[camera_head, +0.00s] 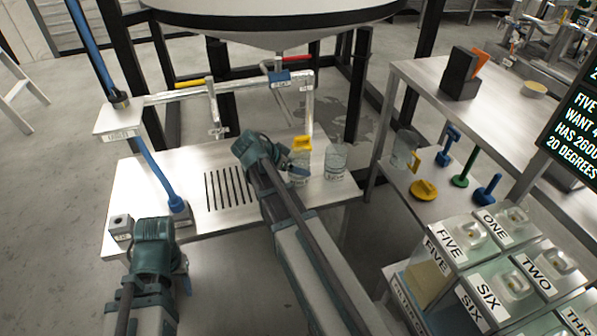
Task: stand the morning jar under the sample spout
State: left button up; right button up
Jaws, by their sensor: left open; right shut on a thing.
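A glass jar with a yellow top (301,145) is at the bench's right part. My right gripper (292,168) is shut on it from the left; whether the jar's base touches the bench is hard to tell. A second clear jar (337,160) stands upright just right of it, with a label too small to read. I cannot read which one is the morning jar. A pipe with down-pointing spouts (214,110) runs above the bench, over and left of a slotted drain (229,188). My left gripper (182,265) is open and empty, low in front of the bench.
Another jar (404,150) stands on the right-hand bench beside a yellow lid (424,190) and several blue and green tools (464,168). Numbered bins (470,240) fill the lower right. A blue post (160,175) rises at the left bench. The slotted drain is clear.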

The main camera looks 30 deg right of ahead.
jog(key=shift+r+p, duration=1.65)
jog(key=shift+r, duration=0.1)
